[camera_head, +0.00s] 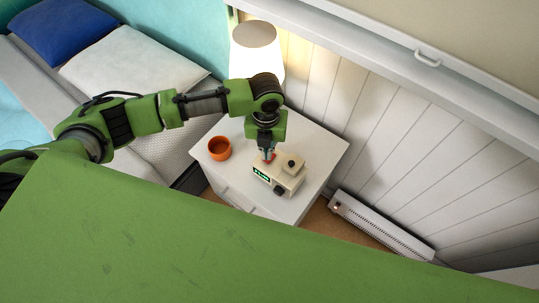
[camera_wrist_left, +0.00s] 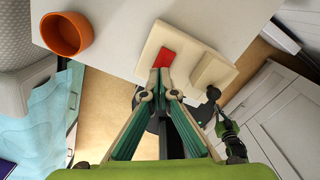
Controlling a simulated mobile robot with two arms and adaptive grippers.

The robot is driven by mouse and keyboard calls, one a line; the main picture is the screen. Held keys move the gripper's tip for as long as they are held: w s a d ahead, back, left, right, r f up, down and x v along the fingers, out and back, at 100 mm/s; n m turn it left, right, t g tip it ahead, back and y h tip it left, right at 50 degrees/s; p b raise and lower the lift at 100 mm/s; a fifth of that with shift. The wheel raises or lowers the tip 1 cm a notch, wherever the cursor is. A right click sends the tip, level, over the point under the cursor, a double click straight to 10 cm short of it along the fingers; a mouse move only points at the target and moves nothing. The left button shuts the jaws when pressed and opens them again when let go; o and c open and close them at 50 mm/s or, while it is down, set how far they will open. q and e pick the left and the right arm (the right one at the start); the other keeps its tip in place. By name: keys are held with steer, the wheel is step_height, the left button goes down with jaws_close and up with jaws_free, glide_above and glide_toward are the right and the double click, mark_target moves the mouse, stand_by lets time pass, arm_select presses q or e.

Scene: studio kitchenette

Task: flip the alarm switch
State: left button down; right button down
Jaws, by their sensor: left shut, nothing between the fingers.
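The alarm clock (camera_head: 283,174) is a beige box with a lit green display, standing on the white nightstand (camera_head: 318,152). Its red switch (camera_wrist_left: 165,58) shows on the top face in the left wrist view, and the clock's beige body (camera_wrist_left: 184,37) is around it. My left gripper (camera_head: 267,156) points down over the clock. In the left wrist view its fingertips (camera_wrist_left: 160,77) are together, empty, at the near edge of the red switch. I cannot tell whether they touch it. My right gripper is in neither view.
An orange bowl (camera_head: 219,148) stands on the nightstand left of the clock. A lit lamp (camera_head: 256,48) is at the back by the panelled wall. The bed with a white pillow (camera_head: 130,65) and a blue pillow (camera_head: 65,30) is at left. A white heater (camera_head: 380,225) lies along the wall.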

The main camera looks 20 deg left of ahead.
arm_select(q)
steer(key=shift+f, duration=0.15)
stand_by(0.4)
steer(key=shift+f+b, duration=0.5)
steer(key=shift+f, duration=0.5)
stand_by(0.4)
step_height(320, 180, up, 7)
steer(key=p, duration=0.7)
steer(key=shift+p, duration=0.4)
